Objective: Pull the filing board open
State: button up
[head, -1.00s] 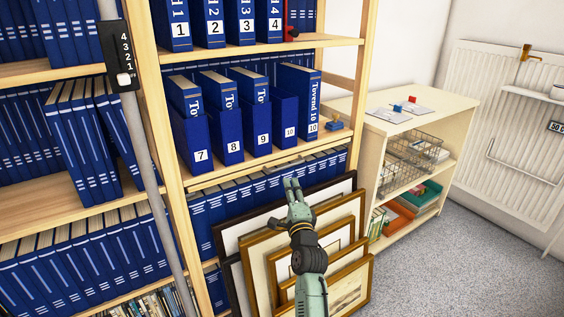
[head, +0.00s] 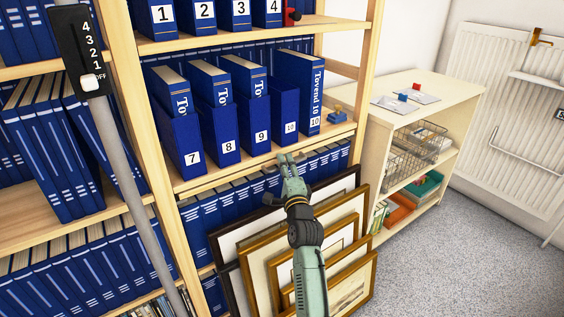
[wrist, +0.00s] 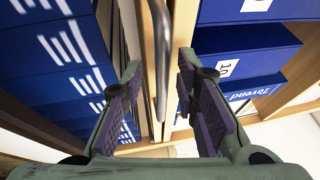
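The filing board (head: 222,182) shows as a thin pale wooden edge just under the shelf with folders 7 to 10. Its metal bar handle (wrist: 161,60) runs up the middle of the wrist view, along the wooden edge. My gripper (head: 287,158) is at that edge in the head view, below folder 10. In the wrist view, my gripper (wrist: 158,80) is open, one finger on each side of the handle's line, with gaps on both sides. I cannot tell how deep the handle lies between the fingers. The board looks flush with the shelf.
Framed prints (head: 257,248) lean against the shelf below my arm. Numbered blue folders (head: 222,120) stand just above the board, more blue binders (head: 207,210) below. A low cabinet (head: 440,92) stands to the right. The carpet (head: 440,240) at right is clear.

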grip_shut()
dwell(0.4)
dwell(0.5)
